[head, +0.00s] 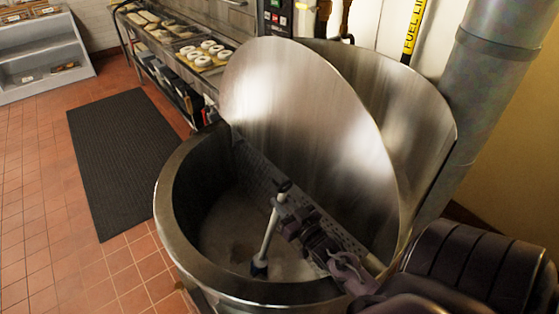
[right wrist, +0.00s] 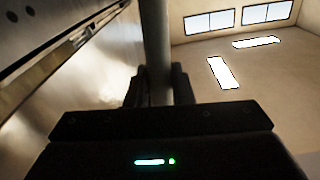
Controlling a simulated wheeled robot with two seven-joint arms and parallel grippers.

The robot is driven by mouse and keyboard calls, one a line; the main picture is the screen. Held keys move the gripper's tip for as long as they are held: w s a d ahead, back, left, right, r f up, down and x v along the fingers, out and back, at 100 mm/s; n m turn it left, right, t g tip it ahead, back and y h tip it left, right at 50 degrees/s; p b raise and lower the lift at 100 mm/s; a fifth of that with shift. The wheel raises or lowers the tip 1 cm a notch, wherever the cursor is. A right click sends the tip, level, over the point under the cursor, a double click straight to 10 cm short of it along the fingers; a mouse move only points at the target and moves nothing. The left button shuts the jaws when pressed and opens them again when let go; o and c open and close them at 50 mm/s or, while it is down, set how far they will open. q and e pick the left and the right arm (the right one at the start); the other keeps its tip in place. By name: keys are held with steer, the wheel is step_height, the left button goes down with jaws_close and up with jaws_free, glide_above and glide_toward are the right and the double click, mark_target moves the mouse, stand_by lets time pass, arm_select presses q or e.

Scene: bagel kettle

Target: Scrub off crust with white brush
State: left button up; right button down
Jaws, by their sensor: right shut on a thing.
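A large steel kettle (head: 172,205) stands open in the head view, with its round lid (head: 300,110) tilted up behind the opening. My right gripper (head: 285,215) is over the kettle, shut on the white handle of the brush (head: 268,232). The brush is tilted, with its dark blue head (head: 259,268) low inside the kettle. I cannot tell whether the head touches the bottom. A darker patch, perhaps crust (head: 240,250), shows on the pale kettle floor. The handle (right wrist: 155,50) also rises between the fingers in the right wrist view. My left gripper is not in view.
A perforated metal plate (head: 255,175) spans the kettle beneath the lid, close to my right gripper. A steel counter with trays of bagels (head: 205,55) stands behind. A black mat (head: 115,150) lies on the tiled floor at left. A thick pipe (head: 480,90) rises at right.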

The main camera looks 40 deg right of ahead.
steer(key=shift+f, duration=0.1)
steer(key=w, duration=0.3)
steer(key=w+b, duration=0.1)
steer(key=shift+w+d, duration=0.25)
steer(key=shift+w, duration=0.1)
steer(key=w, duration=0.1)
steer(key=w+b, duration=0.1)
steer(key=w, duration=0.2)
steer(key=shift+w+d+r+b, duration=0.2)
steer(key=shift+d+b, duration=0.1)
steer(key=shift+b, duration=0.1)
